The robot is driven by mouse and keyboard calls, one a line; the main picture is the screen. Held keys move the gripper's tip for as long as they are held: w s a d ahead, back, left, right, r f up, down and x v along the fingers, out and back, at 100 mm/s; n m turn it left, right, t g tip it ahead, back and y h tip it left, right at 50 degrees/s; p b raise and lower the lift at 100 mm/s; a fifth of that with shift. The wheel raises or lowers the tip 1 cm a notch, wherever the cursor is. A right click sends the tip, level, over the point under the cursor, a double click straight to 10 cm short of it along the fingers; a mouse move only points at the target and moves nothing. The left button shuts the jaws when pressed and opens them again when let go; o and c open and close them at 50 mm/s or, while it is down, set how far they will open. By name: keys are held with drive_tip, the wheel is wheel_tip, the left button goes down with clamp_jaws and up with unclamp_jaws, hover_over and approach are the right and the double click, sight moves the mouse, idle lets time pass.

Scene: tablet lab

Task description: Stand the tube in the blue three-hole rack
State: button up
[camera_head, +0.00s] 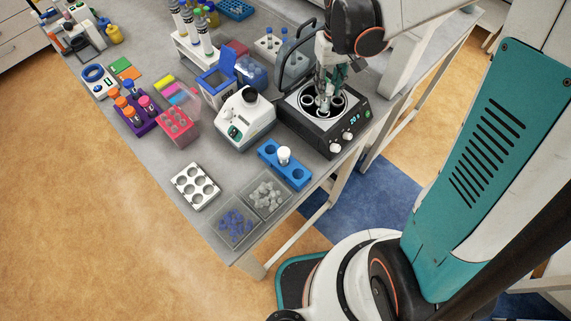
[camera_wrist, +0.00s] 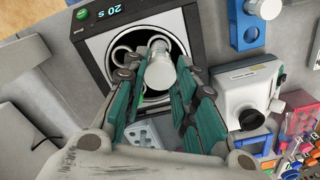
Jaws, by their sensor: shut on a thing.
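The tube (camera_wrist: 161,72) is pale with a whitish cap and sits between my fingers in the wrist view. My gripper (camera_wrist: 158,82) is shut on it, above the round rotor well of the black centrifuge (camera_head: 325,133). In the head view, my gripper (camera_head: 327,88) reaches down into the open well and hides the tube. I cannot tell whether the tube's lower end is still in a rotor hole. The blue three-hole rack (camera_head: 294,172) stands at the table's near edge, left of the centrifuge. A white-capped tube (camera_head: 284,155) stands in its middle hole; the end holes look empty.
The centrifuge's lid (camera_head: 297,53) stands open behind the well. A white mixer (camera_head: 244,118) stands left of the centrifuge.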

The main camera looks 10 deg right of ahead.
drive_tip(key=shift+r, duration=0.1)
wheel_tip(320, 180, up, 4)
drive_tip(key=p, duration=0.3)
drive_tip(key=shift+r, duration=0.1)
drive_tip(key=s+a, duration=0.3)
drive_tip(key=a, duration=0.5)
drive_tip(key=s+a+b, duration=0.1)
drive_tip(key=s+a, duration=0.3)
drive_tip(key=a, duration=0.5)
drive_tip(key=shift+s, duration=0.25)
drive_tip(key=shift+f+b, duration=2)
drive_tip(key=shift+f, duration=0.25)
